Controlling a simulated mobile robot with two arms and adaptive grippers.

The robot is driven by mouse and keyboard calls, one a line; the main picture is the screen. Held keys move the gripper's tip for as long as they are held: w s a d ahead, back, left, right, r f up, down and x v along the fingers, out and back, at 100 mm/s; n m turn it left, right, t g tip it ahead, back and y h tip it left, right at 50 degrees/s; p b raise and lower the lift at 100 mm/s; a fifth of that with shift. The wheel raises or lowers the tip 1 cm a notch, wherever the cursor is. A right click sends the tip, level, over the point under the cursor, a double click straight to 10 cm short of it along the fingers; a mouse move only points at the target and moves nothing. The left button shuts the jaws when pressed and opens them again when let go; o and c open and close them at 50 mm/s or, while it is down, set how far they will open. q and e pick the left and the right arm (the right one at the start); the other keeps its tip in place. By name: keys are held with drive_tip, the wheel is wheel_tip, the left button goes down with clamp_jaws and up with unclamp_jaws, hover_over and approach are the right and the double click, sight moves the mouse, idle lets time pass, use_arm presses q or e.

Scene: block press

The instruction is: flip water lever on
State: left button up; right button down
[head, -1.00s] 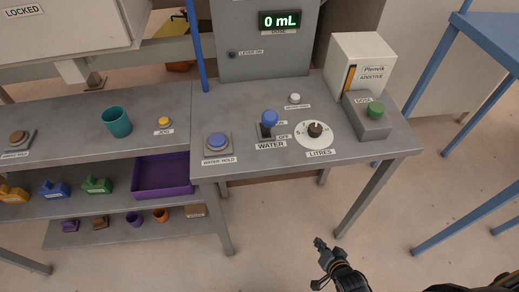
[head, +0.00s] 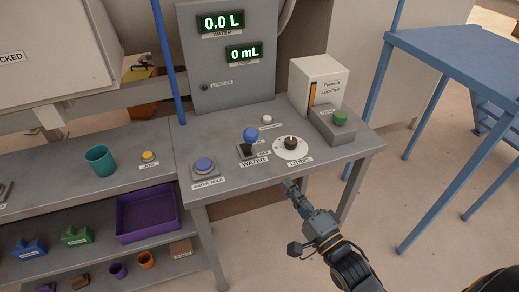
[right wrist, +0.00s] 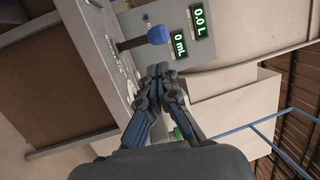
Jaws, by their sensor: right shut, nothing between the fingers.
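The water lever (head: 249,141) stands on the grey bench, a blue ball knob on a dark stem above a WATER label. An OFF label shows beside its base. In the right wrist view the blue knob (right wrist: 157,35) is above and slightly left of the fingertips, apart from them. My right gripper (head: 289,184) is shut and empty, just in front of the bench's front edge, below and right of the lever. Its closed fingers (right wrist: 159,72) also show in the right wrist view. My left gripper is not in view.
A LITRES dial (head: 291,147) sits right of the lever, a blue WATER HOLD button (head: 204,166) left of it. A green button box (head: 333,124) and a white additive box (head: 316,84) stand at the right. The displays (head: 221,23) read 0.0 L and 0 mL.

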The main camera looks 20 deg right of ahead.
sight(255, 140)
drive_tip(key=p+x, duration=0.2)
drive_tip(key=x, duration=1)
drive_tip(key=shift+w+a+r+p, duration=0.1)
drive_tip(key=shift+w+r+p, duration=0.05)
drive_tip(key=shift+w+p, duration=0.2)
drive_tip(key=shift+w+a, duration=0.2)
drive_tip(key=shift+w, duration=0.4)
